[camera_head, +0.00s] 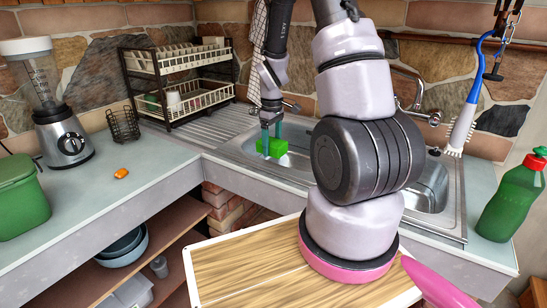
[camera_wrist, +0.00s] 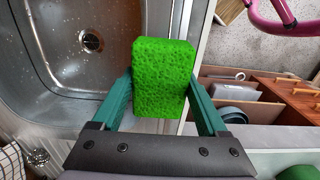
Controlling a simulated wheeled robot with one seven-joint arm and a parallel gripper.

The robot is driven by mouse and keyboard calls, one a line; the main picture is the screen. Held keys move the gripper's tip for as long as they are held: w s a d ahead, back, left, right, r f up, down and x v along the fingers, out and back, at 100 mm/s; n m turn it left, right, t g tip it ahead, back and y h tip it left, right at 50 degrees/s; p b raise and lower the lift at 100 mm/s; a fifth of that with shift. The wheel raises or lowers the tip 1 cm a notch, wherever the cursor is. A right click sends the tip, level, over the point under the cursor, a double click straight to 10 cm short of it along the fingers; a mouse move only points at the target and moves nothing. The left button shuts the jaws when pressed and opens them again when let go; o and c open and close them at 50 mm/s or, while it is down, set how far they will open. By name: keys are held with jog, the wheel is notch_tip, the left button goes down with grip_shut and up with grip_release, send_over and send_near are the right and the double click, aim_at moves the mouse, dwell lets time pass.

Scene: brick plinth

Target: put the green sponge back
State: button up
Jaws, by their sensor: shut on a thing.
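The green sponge (camera_head: 272,147) is a bright green block, held between the two teal fingers of my gripper (camera_head: 271,132) over the near left part of the sink. In the wrist view the sponge (camera_wrist: 161,78) sits between the fingertips of my gripper (camera_wrist: 160,100), above the sink's edge. The steel sink (camera_wrist: 52,95) shows its basin and drain on the left of that view. In the head view my arm hides much of the sink (camera_head: 234,151).
A two-tier dish rack (camera_head: 190,99) stands at the back left. A blender (camera_head: 60,110), a wire basket (camera_head: 123,124), a green canister (camera_head: 18,200) and a small orange object (camera_head: 121,173) are on the left counter. A green bottle (camera_head: 512,200) stands right of the sink.

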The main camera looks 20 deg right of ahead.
aim_at(272, 166)
jog(key=shift+f, duration=2.2)
jog(key=shift+a+f, duration=0.1)
jog(key=shift+f, duration=0.35)
jog(key=o, duration=1.5)
notch_tip(272, 166, up, 13)
jog(key=shift+f, duration=0.15)
jog(key=s+a+r+m+t, duration=0.2)
jog(key=s+r+m, duration=0.1)
jog(key=s+r, duration=0.3)
jog(key=s+a+r+m+t+y, duration=0.1)
jog(key=s+a+r+m+t, duration=0.1)
jog(key=s+r, duration=0.4)
jog(key=s+a+r+m+t+y, duration=0.1)
jog(key=s+a+r+m+t, duration=0.2)
jog(key=r, duration=1.1)
jog(key=s+m, duration=0.3)
jog(key=shift+s+a, duration=0.25)
jog(key=shift+s, duration=0.1)
